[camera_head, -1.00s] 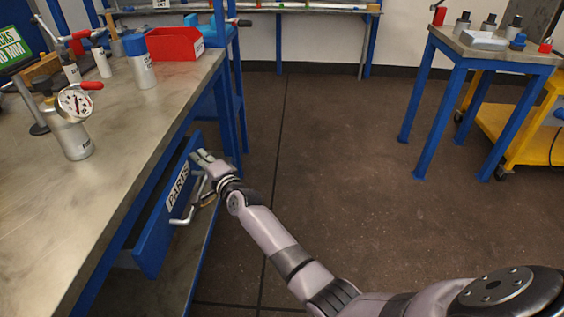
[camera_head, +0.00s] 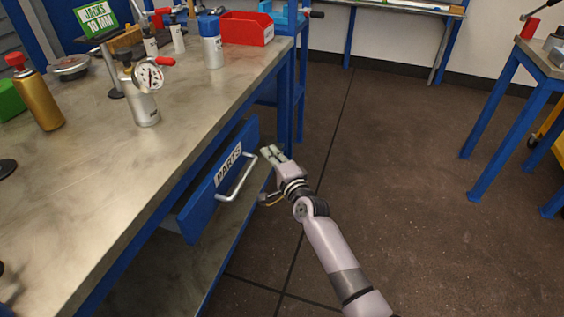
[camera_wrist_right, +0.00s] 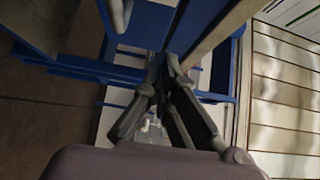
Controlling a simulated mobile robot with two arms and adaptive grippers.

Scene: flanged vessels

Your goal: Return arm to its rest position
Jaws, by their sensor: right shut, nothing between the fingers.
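My right gripper (camera_head: 272,153) is shut and empty, just right of the blue drawer (camera_head: 205,190) marked PARTS, in the head view. The drawer stands pulled out from under the metal workbench, with its silver handle (camera_head: 238,180) facing the gripper. A small gap shows between the fingers and the drawer handle. In the right wrist view the gripper fingers (camera_wrist_right: 165,62) meet at their tips, with blue frame parts behind them. My left gripper is not in view.
A blue-legged table (camera_head: 505,110) stands at right. The brown floor (camera_head: 400,150) between is clear.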

